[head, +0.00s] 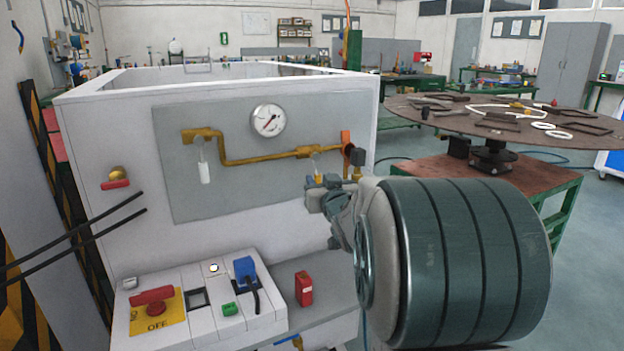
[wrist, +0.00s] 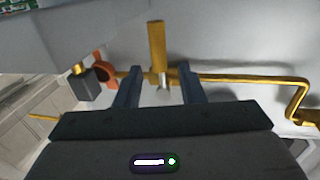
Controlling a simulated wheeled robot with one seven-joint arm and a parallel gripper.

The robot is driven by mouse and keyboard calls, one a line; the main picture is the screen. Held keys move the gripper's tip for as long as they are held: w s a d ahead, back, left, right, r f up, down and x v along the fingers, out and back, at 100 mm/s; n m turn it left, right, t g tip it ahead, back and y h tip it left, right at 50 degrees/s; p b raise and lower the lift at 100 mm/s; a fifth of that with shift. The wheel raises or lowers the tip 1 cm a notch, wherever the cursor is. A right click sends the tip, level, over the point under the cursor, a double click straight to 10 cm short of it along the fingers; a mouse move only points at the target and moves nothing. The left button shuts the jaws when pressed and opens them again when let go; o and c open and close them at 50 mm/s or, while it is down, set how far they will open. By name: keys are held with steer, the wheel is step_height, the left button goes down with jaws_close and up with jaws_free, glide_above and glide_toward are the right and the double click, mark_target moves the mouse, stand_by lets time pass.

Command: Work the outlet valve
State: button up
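The outlet valve (head: 310,152) sits on the brass pipe at the right of the grey panel, beside an orange fitting. Its lever hangs down, with a short silver stem and a yellow grip. In the wrist view the picture is turned over, so the yellow grip (wrist: 157,46) points up from the silver stem. My gripper (head: 322,182) is at the lever; its two fingers also show in the wrist view (wrist: 160,82). The fingers are apart, one on each side of the lever's line. I see gaps on both sides and cannot tell how deep the lever lies between them.
The orange fitting (wrist: 103,66) and a dark box (wrist: 84,88) are close beside my gripper. A gauge (head: 268,120) is above the pipe. Another valve with a white lever (head: 205,173) is at the left. A control panel (head: 197,299) is below.

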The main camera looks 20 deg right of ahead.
mark_target(318, 177)
steer(key=shift+w+d, duration=0.15)
steer(key=shift+w, duration=0.75)
steer(key=shift+w+d, duration=0.15)
steer(key=shift+w, duration=0.75)
jaws_close()
